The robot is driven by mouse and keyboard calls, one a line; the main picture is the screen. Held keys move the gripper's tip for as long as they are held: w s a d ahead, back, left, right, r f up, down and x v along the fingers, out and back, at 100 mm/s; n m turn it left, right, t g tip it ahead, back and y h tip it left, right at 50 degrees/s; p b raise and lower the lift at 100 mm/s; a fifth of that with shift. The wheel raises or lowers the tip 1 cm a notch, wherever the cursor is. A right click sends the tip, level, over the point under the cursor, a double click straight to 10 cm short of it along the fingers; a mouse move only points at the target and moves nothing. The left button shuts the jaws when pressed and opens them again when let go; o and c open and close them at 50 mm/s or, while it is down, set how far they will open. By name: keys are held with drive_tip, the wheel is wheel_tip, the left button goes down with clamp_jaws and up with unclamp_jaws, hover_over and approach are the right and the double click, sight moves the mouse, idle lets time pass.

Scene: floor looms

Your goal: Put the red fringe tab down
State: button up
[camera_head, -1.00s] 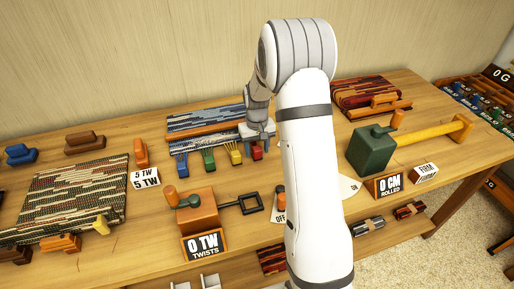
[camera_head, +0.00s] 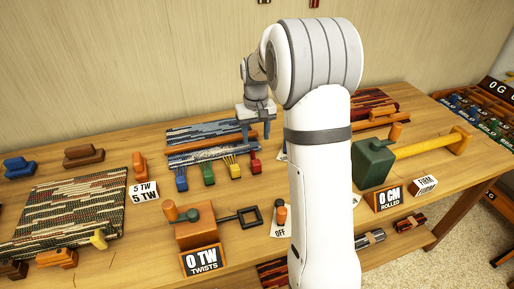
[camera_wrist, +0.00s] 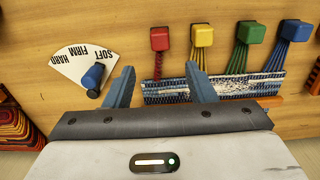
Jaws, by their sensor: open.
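The red fringe tab (camera_head: 255,167) lies on the wooden table at the right end of the row of tabs, in front of the small blue-and-white woven rug (camera_head: 200,153). In the wrist view the red tab (camera_wrist: 159,38) has its red cords running back to the rug's edge (camera_wrist: 235,88). My gripper (camera_head: 254,132) is raised above and behind the tab, apart from it. In the wrist view my gripper (camera_wrist: 160,72) has its two blue fingers spread with nothing between them, and the tab sits beyond the fingertips.
The yellow (camera_wrist: 202,36), green (camera_wrist: 250,32) and blue (camera_wrist: 297,33) tabs stand left of the red one in the head view. A dial with a blue knob (camera_wrist: 93,76) is close by. The twister with its crank (camera_head: 195,225) stands in front, and a green roller block (camera_head: 373,161) to the right.

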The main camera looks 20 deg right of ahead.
drive_tip(key=s+a+r+t, duration=0.1)
drive_tip(key=s+a+r, duration=0.15)
drive_tip(key=s, duration=0.35)
drive_tip(key=s+a+r, duration=0.1)
drive_tip(key=s+r, duration=0.3)
drive_tip(key=s, duration=0.2)
drive_tip(key=s+a+t, duration=0.1)
drive_tip(key=s+a, duration=0.1)
drive_tip(key=s, duration=1.4)
drive_tip(key=shift+s+a+f, duration=0.2)
drive_tip(key=shift+f, duration=0.15)
drive_tip(key=shift+r+t+p, duration=0.3)
drive_tip(key=shift+r+p, duration=0.3)
drive_tip(key=shift+r, duration=0.05)
